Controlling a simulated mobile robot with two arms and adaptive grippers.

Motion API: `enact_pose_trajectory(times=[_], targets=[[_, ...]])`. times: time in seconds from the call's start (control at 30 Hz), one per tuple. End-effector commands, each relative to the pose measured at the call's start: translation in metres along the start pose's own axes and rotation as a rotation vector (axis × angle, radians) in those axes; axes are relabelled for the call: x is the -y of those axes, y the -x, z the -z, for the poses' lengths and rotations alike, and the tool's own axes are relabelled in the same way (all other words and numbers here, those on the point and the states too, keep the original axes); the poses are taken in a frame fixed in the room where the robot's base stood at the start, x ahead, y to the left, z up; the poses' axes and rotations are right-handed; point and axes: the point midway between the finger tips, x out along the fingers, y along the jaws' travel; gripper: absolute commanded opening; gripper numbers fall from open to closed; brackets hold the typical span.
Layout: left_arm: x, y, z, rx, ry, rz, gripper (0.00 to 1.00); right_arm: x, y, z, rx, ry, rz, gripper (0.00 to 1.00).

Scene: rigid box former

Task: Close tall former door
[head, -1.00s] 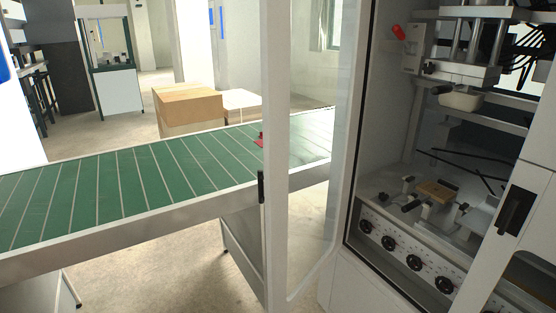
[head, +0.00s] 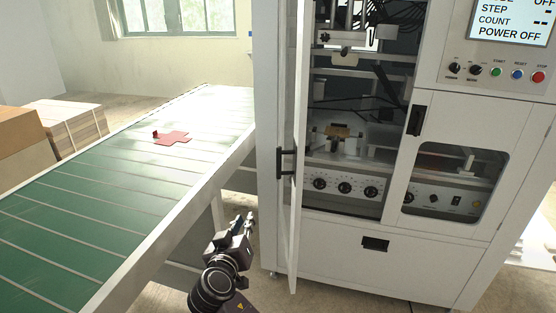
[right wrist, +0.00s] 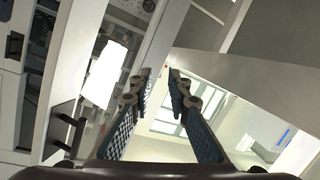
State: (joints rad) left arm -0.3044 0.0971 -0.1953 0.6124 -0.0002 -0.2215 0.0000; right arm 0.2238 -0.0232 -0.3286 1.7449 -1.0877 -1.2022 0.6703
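The tall former door (head: 298,200) is white and stands open, nearly edge-on in the head view, jutting toward me from the cabinet. Its black handle (head: 287,163) is on the left face; a dark bar handle (right wrist: 68,128) shows at the left in the right wrist view. My right gripper (head: 243,222) is low, left of the door and apart from it, below the handle in the picture. In the right wrist view its fingers (right wrist: 161,75) are apart with nothing between them. My left gripper is not in view.
The former cabinet (head: 440,170) has a second, shut door with a window (head: 455,180) and a control panel at top right. A green conveyor (head: 110,205) runs along the left, carrying a red cross-shaped piece (head: 172,138). Floor shows between conveyor and cabinet.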

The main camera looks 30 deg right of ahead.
Motion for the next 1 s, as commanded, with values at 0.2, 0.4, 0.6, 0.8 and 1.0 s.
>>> enact_pose_trajectory(times=[0.2,0.4,0.6,0.8,1.0], targets=[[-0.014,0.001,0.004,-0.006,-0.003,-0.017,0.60,-0.097,0.043,0.106,-0.148,-0.313,-0.219,0.17],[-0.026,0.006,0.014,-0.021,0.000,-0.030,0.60,-0.126,0.049,0.125,-0.179,-0.394,-0.274,0.17],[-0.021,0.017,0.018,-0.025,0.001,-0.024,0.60,-0.135,0.019,0.130,-0.179,-0.388,-0.274,0.17],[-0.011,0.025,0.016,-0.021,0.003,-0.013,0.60,-0.142,-0.007,0.132,-0.178,-0.389,-0.272,0.17],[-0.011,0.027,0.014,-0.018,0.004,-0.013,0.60,-0.144,-0.018,0.131,-0.177,-0.390,-0.270,0.17]])
